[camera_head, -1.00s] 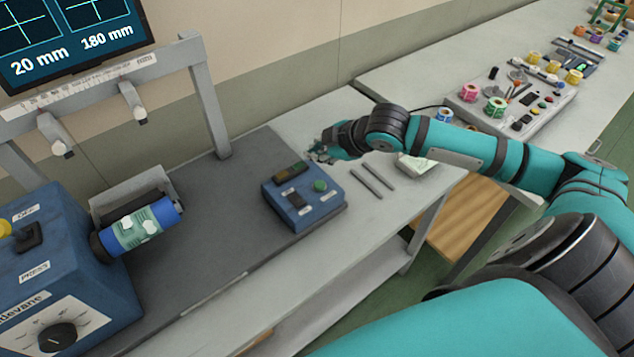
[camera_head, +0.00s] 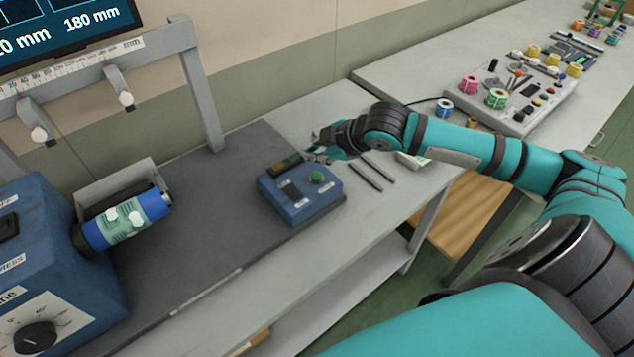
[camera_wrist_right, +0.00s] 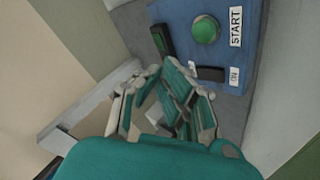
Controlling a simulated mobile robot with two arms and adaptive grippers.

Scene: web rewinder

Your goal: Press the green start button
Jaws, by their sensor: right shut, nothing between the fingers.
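The green start button (camera_head: 317,177) sits on top of a small blue control box (camera_head: 301,208) on the dark bench top. In the right wrist view the green button (camera_wrist_right: 205,29) shows beside a white START label (camera_wrist_right: 236,27). My right gripper (camera_head: 314,152) is shut and empty, just behind the box's far edge and apart from the button. In the right wrist view its fingers (camera_wrist_right: 160,78) point toward the box, short of the button. A dark switch (camera_head: 290,190) and a dark display (camera_head: 286,164) share the box top. My left gripper is not in view.
A blue machine (camera_head: 40,270) with a blue roll (camera_head: 125,220) stands at the left. A grey frame (camera_head: 205,100) rises behind. Two grey rods (camera_head: 365,177) lie right of the box. A side bench (camera_head: 400,80) carries coloured rolls and tools.

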